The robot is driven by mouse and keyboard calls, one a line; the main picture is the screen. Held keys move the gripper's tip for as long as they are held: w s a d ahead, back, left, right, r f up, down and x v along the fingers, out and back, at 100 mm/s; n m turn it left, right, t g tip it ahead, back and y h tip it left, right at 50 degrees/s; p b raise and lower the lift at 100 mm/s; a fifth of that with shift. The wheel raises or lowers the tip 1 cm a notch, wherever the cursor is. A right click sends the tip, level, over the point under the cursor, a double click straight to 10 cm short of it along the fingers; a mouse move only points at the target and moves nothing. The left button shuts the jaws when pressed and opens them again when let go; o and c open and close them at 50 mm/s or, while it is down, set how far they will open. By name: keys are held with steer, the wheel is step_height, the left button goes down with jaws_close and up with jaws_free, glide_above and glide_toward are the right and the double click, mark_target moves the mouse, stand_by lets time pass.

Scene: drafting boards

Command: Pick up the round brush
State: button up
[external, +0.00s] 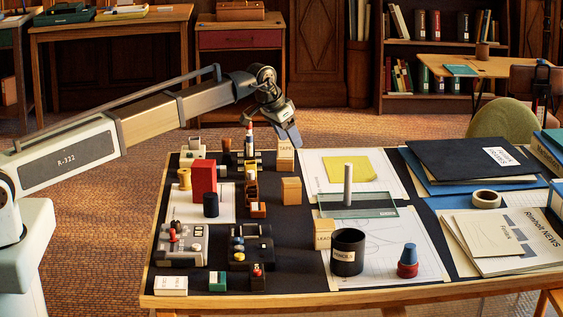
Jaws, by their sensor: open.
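I cannot tell for sure which thing is the round brush. A slim upright piece with a red, white and blue top (249,133) stands at the back of the drafting table, and a short dark-topped wooden piece (226,152) stands left of it. A squat red-and-blue piece (407,262) stands at the front right. My gripper (291,136) hangs over the table's back edge, tilted down, right of the slim piece and above the box marked TAPE. Its jaws are open, and nothing shows between them.
The TAPE box (285,158) is just below my gripper. A red block (203,181) and several small tools crowd the table's left half. A glass plate with a grey post (348,186), a black PENCILS cup (347,252) and stacked folders (470,160) are to the right.

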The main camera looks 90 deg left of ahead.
steer(key=s+a+n, duration=0.1)
steer(key=s+a, duration=0.8)
steer(key=a, duration=0.1)
steer(key=n+g, duration=0.1)
steer(key=n, duration=0.1)
glide_toward(226, 149)
steer(key=x, duration=0.3)
steer(key=a+x, duration=0.1)
steer(key=x, duration=0.2)
steer(key=shift+w+a+r, duration=0.15)
steer(key=shift+w+r, duration=0.1)
steer(key=shift+r, duration=0.05)
steer(key=shift+s+x, duration=0.2)
steer(key=shift+x, duration=1.1)
steer(key=shift+s+x, duration=0.2)
steer(key=shift+x, duration=1.1)
steer(key=shift+f, duration=0.1)
steer(key=shift+c, duration=0.3)
steer(key=c, duration=1)
